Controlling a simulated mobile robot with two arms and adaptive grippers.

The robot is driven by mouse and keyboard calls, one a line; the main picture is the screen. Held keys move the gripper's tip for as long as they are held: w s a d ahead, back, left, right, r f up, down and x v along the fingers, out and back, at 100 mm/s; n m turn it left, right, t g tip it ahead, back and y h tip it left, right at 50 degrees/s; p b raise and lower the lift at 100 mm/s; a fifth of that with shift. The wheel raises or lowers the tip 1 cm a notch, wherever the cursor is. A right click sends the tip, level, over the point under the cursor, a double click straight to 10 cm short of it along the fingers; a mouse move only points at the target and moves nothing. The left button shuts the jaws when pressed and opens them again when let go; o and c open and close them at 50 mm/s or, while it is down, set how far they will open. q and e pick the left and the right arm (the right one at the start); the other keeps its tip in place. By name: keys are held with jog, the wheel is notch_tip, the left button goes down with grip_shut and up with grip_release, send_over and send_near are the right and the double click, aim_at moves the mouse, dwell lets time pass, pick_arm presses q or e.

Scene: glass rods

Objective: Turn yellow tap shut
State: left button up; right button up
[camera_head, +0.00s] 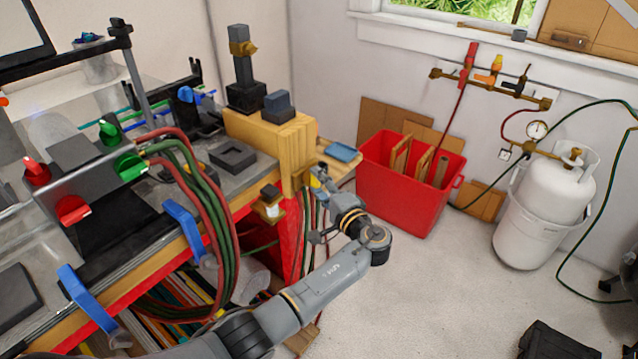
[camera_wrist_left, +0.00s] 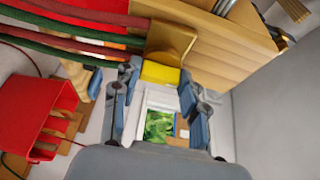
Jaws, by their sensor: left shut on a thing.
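The yellow tap (camera_wrist_left: 160,74) shows in the left wrist view as a yellow block in front of a brass-coloured fitting (camera_wrist_left: 172,42) on the wooden bench end. My left gripper (camera_wrist_left: 157,78) has one finger on each side of the yellow tap and is shut on it. In the head view my left gripper (camera_head: 319,181) reaches the right end of the bench, beside the wooden block; its fingers hide most of the tap there. The tap's turn angle cannot be read clearly. My right gripper is not in view.
Red and green hoses (camera_head: 205,225) hang off the bench front, left of my arm. A red crate (camera_head: 405,195) stands right of the gripper. A white gas cylinder (camera_head: 545,205) stands farther right, below a wall manifold (camera_head: 495,85) with coloured handles. The floor between is clear.

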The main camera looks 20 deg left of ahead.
pick_arm(q)
jog(key=shift+r, duration=0.1)
jog(key=shift+r+m+p, duration=0.2)
jog(key=shift+m+p, duration=0.5)
jog(key=shift+p, duration=0.3)
jog(key=m+g+p, duration=0.1)
jog(key=p, duration=0.1)
jog(key=m+h+p, duration=0.1)
jog(key=m+p, duration=0.1)
jog(key=shift+w+r+m+g, duration=0.1)
jog(key=shift+r+m+g, duration=0.1)
jog(key=shift+m+g, duration=0.15)
jog(key=shift+w+f+m+g+b, duration=0.15)
jog(key=shift+m+g+b, duration=0.1)
jog(key=shift+m+g, duration=1.55)
jog(key=shift+w+r+m+g+b, duration=0.15)
jog(key=shift+m+g, duration=0.9)
jog(key=shift+m, duration=1.4)
